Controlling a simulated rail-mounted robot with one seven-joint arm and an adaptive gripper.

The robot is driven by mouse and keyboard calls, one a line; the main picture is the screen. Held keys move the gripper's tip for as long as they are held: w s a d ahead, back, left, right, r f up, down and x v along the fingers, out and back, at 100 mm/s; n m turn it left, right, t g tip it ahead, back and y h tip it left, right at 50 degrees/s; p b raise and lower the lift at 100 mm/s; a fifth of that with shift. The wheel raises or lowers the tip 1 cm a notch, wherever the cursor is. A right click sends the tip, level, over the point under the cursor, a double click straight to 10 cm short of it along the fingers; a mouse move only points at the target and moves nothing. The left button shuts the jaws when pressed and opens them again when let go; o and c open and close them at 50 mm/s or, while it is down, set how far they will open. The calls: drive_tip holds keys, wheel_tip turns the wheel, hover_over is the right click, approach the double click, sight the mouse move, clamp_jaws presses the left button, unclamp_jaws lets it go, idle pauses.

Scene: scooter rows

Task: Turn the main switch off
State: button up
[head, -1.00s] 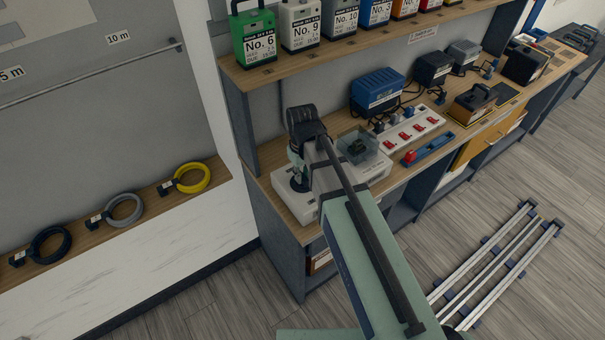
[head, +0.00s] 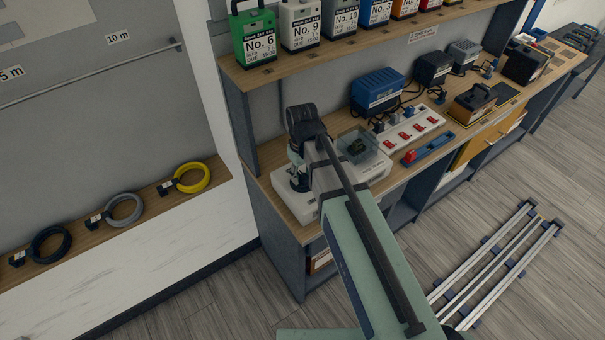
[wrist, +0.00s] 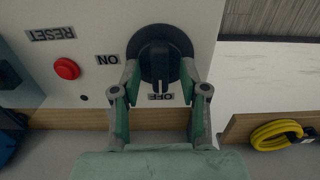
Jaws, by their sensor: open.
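The main switch is a black rotary knob (wrist: 160,58) on a light panel, in the upper middle of the wrist view. Its raised bar runs up and down in the picture, with its lower end towards the OFF label (wrist: 160,97). The ON label (wrist: 108,59) is to its left. My gripper (wrist: 160,74) is open, with one finger on each side of the knob; I cannot tell whether the fingers touch it. In the head view my gripper (head: 297,174) is over the white switch box (head: 305,208) at the bench's near left end. The knob is hidden there.
A red RESET button (wrist: 66,68) is left of the knob. A clear-covered box (head: 365,150) and a white strip with red switches (head: 412,129) stand farther along the bench. Numbered packs (head: 254,38) line the shelf above. Cable coils (head: 192,178) lie on the left ledge.

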sight(302, 177)
wheel_tip(302, 177, up, 12)
idle(0.6)
drive_tip(key=shift+s+a+f, duration=0.1)
drive_tip(key=shift+f, duration=0.05)
